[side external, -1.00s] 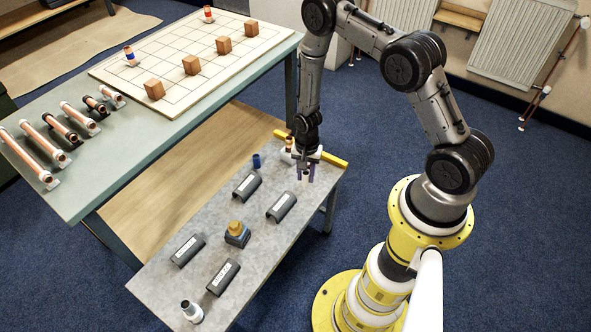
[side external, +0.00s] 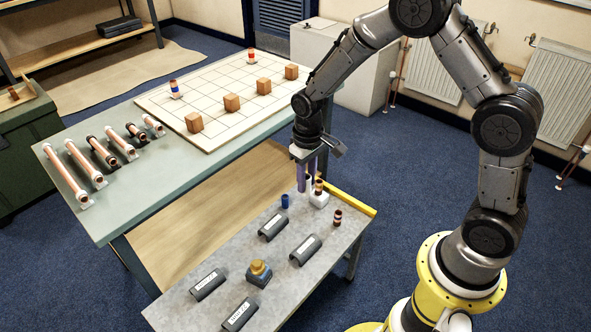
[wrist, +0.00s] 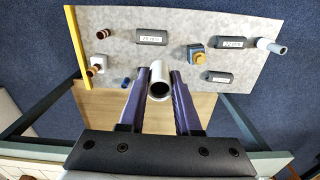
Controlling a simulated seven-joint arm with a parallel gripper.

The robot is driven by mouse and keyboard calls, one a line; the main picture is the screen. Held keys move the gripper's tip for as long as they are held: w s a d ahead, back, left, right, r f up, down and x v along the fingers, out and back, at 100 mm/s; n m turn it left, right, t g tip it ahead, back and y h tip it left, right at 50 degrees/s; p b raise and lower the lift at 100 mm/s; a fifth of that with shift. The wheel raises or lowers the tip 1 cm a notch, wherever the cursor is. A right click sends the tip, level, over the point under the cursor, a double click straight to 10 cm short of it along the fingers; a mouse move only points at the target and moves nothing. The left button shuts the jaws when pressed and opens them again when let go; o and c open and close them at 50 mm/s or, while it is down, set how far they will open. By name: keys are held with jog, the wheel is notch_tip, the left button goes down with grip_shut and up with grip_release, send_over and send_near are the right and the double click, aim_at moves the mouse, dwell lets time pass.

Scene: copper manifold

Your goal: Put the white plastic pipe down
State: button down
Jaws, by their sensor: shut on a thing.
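The white plastic pipe (wrist: 158,70) is between the purple fingers of my gripper (wrist: 160,78) in the wrist view, its open dark end facing the camera. My gripper (side external: 306,183) is shut on it. In the side view the fingers point down by the far end of the grey bench (side external: 240,240), and the pipe is hard to make out there. Whether the pipe touches the bench cannot be told.
Close by are a white block (side external: 319,199) with a banded piece, a blue piece (side external: 285,201) and a red-banded piece (side external: 338,217). Labelled dark holders (side external: 273,228) and a yellow-topped block (side external: 259,273) occupy the bench. A green table (side external: 85,215) stands behind.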

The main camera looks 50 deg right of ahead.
jog(key=shift+s, duration=0.15)
dwell(0.8)
notch_tip(320, 180, down, 10)
jog(key=a+n, duration=0.2)
jog(key=n, duration=0.1)
jog(key=s+a+f+n, duration=0.1)
jog(key=s+f+n, duration=0.1)
jog(key=s+f, duration=0.7)
send_near(282, 262)
jog(key=shift+s+f, duration=0.15)
jog(key=shift+s, duration=0.55)
jog(key=shift+w+a+f, duration=0.1)
jog(key=shift+w+f, duration=0.6)
jog(key=shift+f, duration=1.55)
